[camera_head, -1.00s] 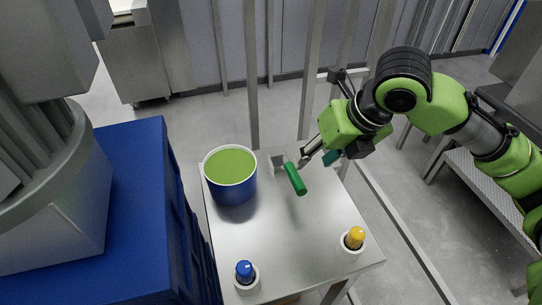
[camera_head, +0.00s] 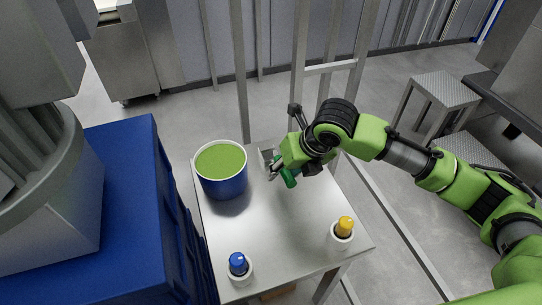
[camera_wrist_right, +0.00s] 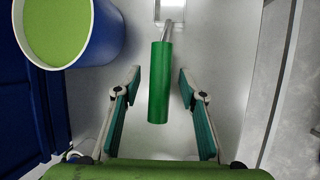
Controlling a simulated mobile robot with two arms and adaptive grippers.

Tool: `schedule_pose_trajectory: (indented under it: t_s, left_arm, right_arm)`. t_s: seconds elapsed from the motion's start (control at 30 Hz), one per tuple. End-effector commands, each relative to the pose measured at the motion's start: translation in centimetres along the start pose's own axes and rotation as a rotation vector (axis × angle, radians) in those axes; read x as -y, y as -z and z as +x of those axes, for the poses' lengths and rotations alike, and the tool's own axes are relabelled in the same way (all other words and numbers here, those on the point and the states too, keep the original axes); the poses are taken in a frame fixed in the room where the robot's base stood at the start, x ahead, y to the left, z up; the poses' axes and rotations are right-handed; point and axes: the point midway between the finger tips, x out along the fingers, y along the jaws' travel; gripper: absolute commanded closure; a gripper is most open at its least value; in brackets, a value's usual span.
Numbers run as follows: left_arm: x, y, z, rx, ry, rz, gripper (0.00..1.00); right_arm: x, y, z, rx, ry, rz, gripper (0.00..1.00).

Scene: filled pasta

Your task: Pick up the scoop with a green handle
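The scoop has a green handle (camera_head: 291,179) and a metal head (camera_head: 266,156), and lies on the steel table near its back edge. My right gripper (camera_head: 275,173) is over the scoop and partly covers it in the head view. In the right wrist view, the green handle (camera_wrist_right: 158,90) points toward the gripper, between two spread fingers with a gap on each side. The metal head (camera_wrist_right: 171,10) is at the top edge there, partly cut off. The gripper is open and holds nothing. My left gripper is not in view.
A blue pot with green contents (camera_head: 222,183) stands left of the scoop. A blue-topped (camera_head: 238,264) and a yellow-topped shaker (camera_head: 343,229) stand near the table's front edge. A blue crate stack (camera_head: 130,150) is at the left. The table middle (camera_head: 275,225) is clear.

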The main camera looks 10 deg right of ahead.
Motion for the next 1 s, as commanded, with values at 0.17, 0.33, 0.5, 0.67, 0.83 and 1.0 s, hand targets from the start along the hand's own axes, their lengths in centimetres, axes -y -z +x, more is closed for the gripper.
schedule_pose_trajectory:
  t_s: [0.17, 0.33, 0.5, 0.67, 0.83, 1.0]
  left_arm:
    - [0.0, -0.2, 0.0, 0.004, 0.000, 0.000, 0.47]
    - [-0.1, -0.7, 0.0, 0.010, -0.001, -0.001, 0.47]
    - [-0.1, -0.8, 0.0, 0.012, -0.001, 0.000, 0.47]
    - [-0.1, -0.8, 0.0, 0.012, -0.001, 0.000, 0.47]
    - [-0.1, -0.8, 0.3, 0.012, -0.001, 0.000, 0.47]
    - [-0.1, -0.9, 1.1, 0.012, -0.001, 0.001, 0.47]
  right_arm:
    - [0.0, 0.0, 0.1, 0.001, 0.000, 0.000, 0.62]
    - [0.0, 0.0, 0.1, 0.001, 0.000, 0.000, 0.98]
    - [0.0, -0.1, 0.0, 0.002, -0.001, -0.001, 1.00]
    - [0.0, -0.1, 0.0, 0.003, -0.001, -0.001, 1.00]
    - [-0.2, -0.4, -0.6, 0.005, -0.002, -0.001, 1.00]
    - [-0.7, -1.5, -2.9, 0.010, -0.001, -0.003, 1.00]
